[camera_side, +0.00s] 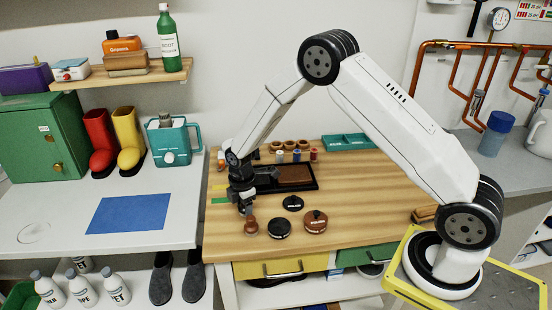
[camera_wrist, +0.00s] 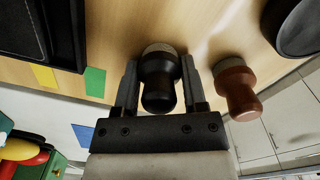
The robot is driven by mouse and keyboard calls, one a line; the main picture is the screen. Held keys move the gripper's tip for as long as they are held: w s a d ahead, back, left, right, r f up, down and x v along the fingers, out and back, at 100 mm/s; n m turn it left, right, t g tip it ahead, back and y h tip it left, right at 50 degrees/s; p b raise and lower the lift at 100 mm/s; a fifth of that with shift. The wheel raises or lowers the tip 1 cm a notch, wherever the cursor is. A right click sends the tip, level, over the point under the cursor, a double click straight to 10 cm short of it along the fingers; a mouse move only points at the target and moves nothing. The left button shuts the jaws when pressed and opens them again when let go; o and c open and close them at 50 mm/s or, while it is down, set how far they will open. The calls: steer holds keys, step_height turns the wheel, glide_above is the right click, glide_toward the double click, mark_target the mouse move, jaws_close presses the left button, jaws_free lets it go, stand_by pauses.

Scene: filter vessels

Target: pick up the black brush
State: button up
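The black brush (camera_wrist: 160,80) has a rounded black handle and pale bristles. In the wrist view it stands between the two fingers of my gripper (camera_wrist: 160,88). The fingers are apart on either side of it, and slim gaps seem to show beside its narrow neck. In the side view my gripper (camera_side: 243,204) points down at the left front of the wooden bench and mostly hides the black brush. A similar brown brush (camera_wrist: 236,88) stands just right of the right finger; it also shows in the side view (camera_side: 251,225).
Two black tins (camera_side: 279,228) (camera_side: 293,203) and a brown tin (camera_side: 315,221) lie to the right. A black tray (camera_side: 311,184) with a brown pad lies behind. Yellow (camera_wrist: 45,76) and green (camera_wrist: 95,82) patches mark the bench. The bench's right part is clear.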

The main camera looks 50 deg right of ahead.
jaws_close()
steer(key=shift+r, duration=0.15)
steer(key=shift+r, duration=0.85)
steer(key=s+r, duration=1.1)
steer(key=s, duration=0.3)
